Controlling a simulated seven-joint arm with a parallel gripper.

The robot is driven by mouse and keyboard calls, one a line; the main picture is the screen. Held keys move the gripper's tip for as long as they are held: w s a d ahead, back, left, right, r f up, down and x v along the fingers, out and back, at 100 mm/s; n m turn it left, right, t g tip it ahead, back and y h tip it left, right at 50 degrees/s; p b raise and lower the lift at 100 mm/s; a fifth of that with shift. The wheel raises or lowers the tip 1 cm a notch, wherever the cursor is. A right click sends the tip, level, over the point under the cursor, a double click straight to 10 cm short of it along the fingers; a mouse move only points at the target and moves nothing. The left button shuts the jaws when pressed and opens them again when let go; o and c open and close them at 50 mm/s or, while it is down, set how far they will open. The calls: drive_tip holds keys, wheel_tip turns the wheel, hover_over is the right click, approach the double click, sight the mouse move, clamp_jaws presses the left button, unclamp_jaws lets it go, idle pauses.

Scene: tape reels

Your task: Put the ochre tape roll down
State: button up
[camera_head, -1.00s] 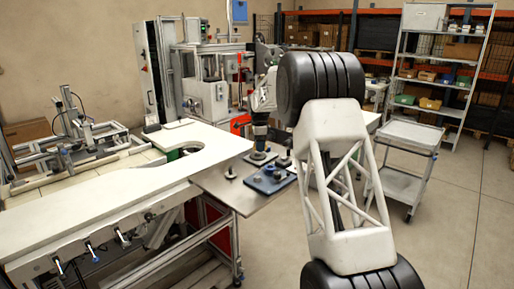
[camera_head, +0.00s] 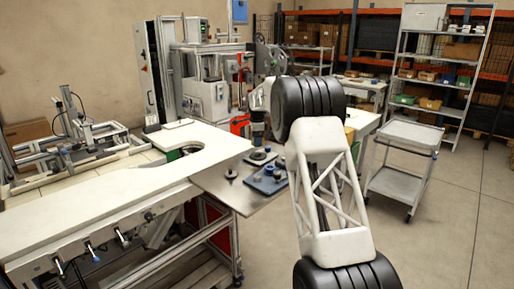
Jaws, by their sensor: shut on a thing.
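My gripper (camera_head: 258,141) shows small and dark at the end of my arm, just above the grey metal table (camera_head: 218,188). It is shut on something. I take this for the ochre tape roll, but its colour and outline cannot be made out at this size. Below the gripper, a dark round base (camera_head: 259,157) sits on the table. A black post on a base (camera_head: 231,175) stands to the left. A blue plate (camera_head: 266,183) with small round parts on it lies in front.
A white workbench (camera_head: 110,208) with a curved cutout adjoins the metal table at left. A grey trolley (camera_head: 399,183) stands at right, with shelves (camera_head: 440,60) behind. My own arm covers the right end of the metal table. Bare tabletop lies in front of the post.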

sight(257, 153)
drive_tip(key=shift+f, duration=1.75)
drive_tip(key=shift+f, duration=0.6)
drive_tip(key=o, duration=0.9)
drive_tip(key=shift+r, duration=0.15)
wheel_tip(257, 153, up, 13)
